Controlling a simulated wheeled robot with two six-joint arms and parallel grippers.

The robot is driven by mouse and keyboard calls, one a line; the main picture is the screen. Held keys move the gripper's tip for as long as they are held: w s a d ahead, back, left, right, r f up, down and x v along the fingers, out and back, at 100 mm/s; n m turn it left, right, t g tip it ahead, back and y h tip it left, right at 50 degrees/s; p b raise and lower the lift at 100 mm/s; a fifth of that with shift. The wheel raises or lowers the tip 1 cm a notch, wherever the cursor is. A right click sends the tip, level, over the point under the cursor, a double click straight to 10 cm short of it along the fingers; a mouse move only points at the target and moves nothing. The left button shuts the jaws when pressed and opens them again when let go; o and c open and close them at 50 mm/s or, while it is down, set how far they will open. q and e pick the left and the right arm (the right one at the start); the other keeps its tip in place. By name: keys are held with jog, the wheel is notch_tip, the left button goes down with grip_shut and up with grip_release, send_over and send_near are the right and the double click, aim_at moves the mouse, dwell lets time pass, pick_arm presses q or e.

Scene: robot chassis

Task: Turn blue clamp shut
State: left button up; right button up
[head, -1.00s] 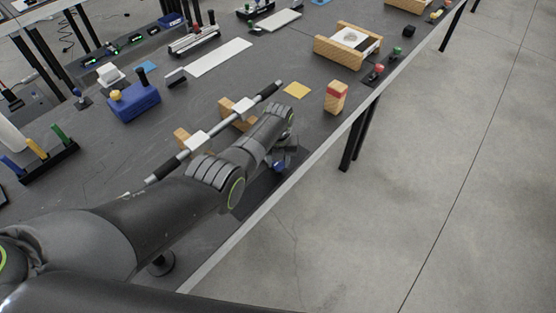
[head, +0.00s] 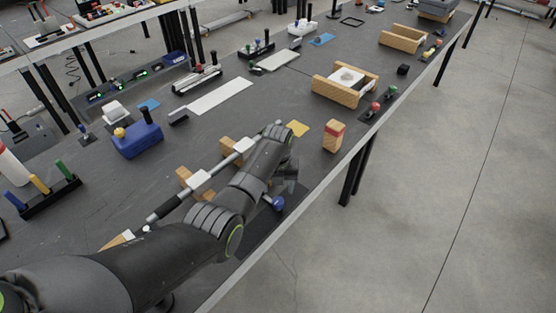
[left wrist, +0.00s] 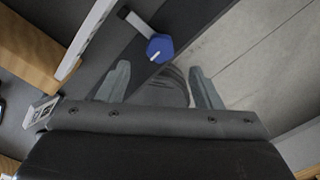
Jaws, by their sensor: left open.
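The blue clamp shows as a blue knob (head: 278,203) near the table's front edge, beside my left forearm. In the left wrist view its blue faceted head (left wrist: 160,48) has a white mark and sits at the end of a short grey bar. My left gripper (left wrist: 160,88) is open and empty, its two fingers apart. The knob lies just beyond the fingertips in that view, not between them. In the head view my left arm hides most of this gripper. My right gripper is not in view.
A long rod with white blocks (head: 200,182) lies on wooden supports just behind my left arm. A wooden block with a red band (head: 333,136) stands to the right. A blue box (head: 138,140) stands farther back. Floor is open beyond the table edge.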

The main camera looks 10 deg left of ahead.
pick_arm(q)
notch_tip(320, 180, up, 10)
jog(key=shift+r+b, duration=0.25)
jog(key=shift+b, duration=0.2)
dwell(0.4)
